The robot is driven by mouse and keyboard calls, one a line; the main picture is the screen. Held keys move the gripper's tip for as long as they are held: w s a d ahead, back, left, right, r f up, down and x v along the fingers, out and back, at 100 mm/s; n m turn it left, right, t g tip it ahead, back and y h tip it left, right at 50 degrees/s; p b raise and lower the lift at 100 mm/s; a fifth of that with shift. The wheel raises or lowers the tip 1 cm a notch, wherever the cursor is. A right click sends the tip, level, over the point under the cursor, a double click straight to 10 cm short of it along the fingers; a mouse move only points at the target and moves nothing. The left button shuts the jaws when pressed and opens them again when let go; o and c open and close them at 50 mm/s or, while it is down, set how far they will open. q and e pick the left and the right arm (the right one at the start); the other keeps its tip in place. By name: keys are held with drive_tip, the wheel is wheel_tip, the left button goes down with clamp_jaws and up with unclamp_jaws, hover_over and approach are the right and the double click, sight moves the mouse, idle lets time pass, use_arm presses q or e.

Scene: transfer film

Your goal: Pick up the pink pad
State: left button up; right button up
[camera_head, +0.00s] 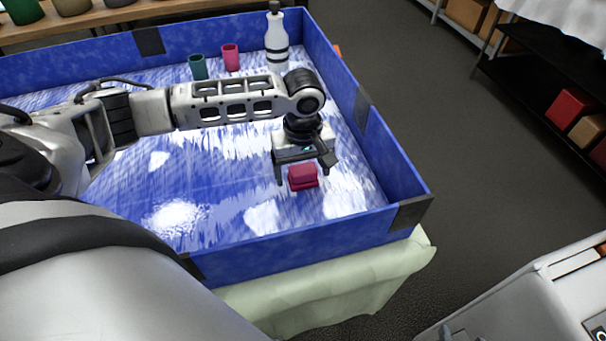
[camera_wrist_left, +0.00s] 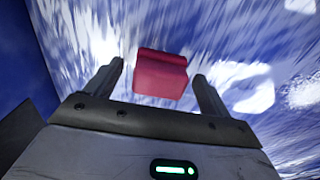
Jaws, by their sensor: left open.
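The pink pad (camera_head: 303,177) is a small dark pink block inside the blue-walled tray, near its front right corner. My left gripper (camera_head: 306,176) is above it in the head view, pointing down, with a finger to either side of the pad. In the left wrist view the pad (camera_wrist_left: 160,75) shows between and beyond the two open fingertips (camera_wrist_left: 158,72). The fingers do not touch it in that view. How high the fingertips are above the tray floor is hard to tell. My right gripper is not in view.
The blue tray (camera_head: 300,237) has raised walls close to the gripper at the right and front. A white bottle (camera_head: 277,45), a pink cup (camera_head: 230,57) and a teal cup (camera_head: 198,67) stand at its back. The tray's middle is clear. Dark shelves (camera_head: 530,95) stand at the right.

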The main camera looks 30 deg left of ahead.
sight(303, 168)
use_arm(q)
drive_tip(key=c, duration=1.1)
wheel_tip(303, 168, up, 10)
drive_tip(key=shift+r+p, duration=0.1)
drive_tip(key=shift+p, duration=0.5)
